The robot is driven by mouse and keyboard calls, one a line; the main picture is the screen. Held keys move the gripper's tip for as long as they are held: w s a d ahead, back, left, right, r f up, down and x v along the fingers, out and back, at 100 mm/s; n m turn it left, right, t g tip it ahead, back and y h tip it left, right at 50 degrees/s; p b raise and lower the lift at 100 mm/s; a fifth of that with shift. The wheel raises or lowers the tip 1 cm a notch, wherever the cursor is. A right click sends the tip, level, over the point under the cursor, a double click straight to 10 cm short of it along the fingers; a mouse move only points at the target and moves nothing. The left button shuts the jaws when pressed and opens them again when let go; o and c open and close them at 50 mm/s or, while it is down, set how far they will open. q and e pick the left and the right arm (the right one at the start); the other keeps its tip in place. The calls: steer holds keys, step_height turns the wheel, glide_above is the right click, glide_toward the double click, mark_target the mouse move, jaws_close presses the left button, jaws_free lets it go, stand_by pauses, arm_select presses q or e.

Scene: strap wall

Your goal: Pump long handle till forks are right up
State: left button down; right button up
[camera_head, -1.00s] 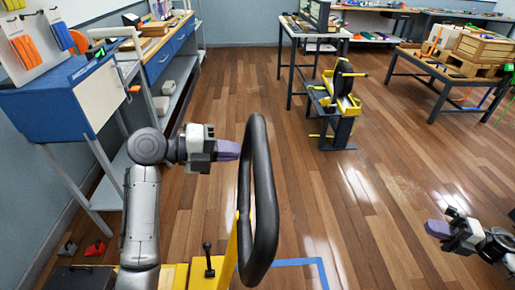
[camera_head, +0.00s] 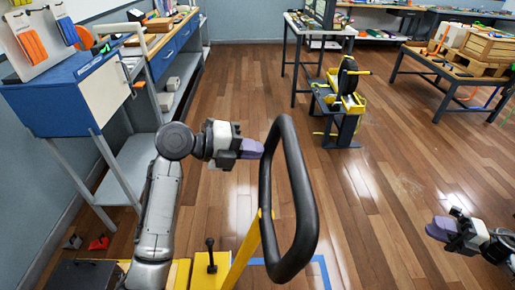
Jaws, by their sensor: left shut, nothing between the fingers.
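The long handle is a black loop (camera_head: 306,215) on a yellow bar (camera_head: 244,248), standing tilted in the lower middle of the head view. The yellow pallet-truck body (camera_head: 203,275) shows at the bottom edge, with a small black lever (camera_head: 211,256) on it. The forks cannot be made out. My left gripper (camera_head: 256,149) is shut and empty, its purple fingertips at the left side of the loop's upper part; I cannot tell if they touch. My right gripper (camera_head: 437,229) is at the far right, away from the handle; its finger gap is too small to judge.
A blue workbench (camera_head: 62,100) with grey legs stands at the left. A yellow and black stand (camera_head: 342,105) and a dark-legged table (camera_head: 455,75) are further back. Blue floor tape (camera_head: 322,268) lies right of the handle. The wooden floor in the middle is clear.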

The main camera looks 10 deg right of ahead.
steer(key=o, duration=0.6)
steer(key=shift+c, duration=0.2)
